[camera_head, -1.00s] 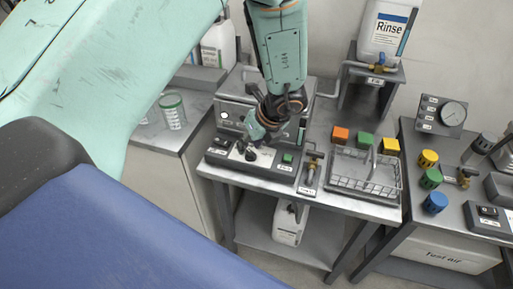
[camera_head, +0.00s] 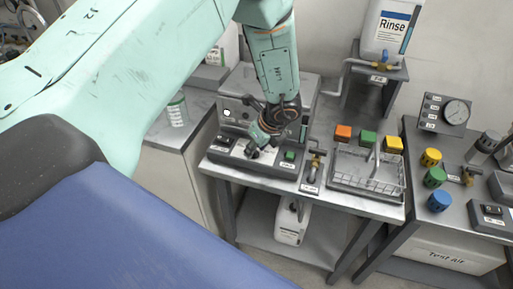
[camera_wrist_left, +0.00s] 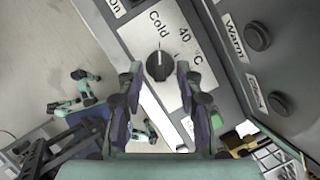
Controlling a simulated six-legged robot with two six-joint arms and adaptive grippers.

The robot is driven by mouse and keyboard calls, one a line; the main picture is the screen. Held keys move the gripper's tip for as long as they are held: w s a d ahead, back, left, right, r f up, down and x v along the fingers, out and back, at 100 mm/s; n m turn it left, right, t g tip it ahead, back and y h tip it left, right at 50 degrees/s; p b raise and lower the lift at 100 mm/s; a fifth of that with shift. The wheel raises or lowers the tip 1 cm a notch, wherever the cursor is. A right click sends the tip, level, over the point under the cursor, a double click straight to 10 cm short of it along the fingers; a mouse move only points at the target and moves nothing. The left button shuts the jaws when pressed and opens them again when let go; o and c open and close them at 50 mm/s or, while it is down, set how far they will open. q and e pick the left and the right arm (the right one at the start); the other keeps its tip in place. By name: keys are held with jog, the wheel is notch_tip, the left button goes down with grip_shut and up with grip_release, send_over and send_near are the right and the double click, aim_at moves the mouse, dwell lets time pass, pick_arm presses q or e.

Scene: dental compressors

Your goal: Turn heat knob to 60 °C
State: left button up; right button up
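The heat knob (camera_wrist_left: 158,65) is a round black dial on a pale label plate in the left wrist view. "Cold" and "40 °C" are printed around it; another marking below is partly covered by a finger. Its white pointer line points toward the top of the picture, between "Cold" and "40 °C". My left gripper (camera_wrist_left: 158,72) is open, with one finger on each side of the knob and gaps visible. In the head view the left gripper (camera_head: 258,139) is low over the dark control panel (camera_head: 224,157) and largely hides the knob. My right gripper does not show.
Black buttons (camera_wrist_left: 257,37) sit right of the knob, one labelled "Warm". A green button (camera_head: 290,155) is beside the gripper on the panel. A brass valve (camera_head: 315,163), wire basket (camera_head: 367,178) and coloured blocks (camera_head: 368,138) stand to the right. A metal unit (camera_head: 237,108) is behind.

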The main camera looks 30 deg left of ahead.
pick_arm(q)
jog(key=shift+a+f, duration=0.1)
jog(key=shift+c, duration=0.2)
jog(key=shift+a, duration=0.1)
jog(key=c, duration=0.3)
grip_shut()
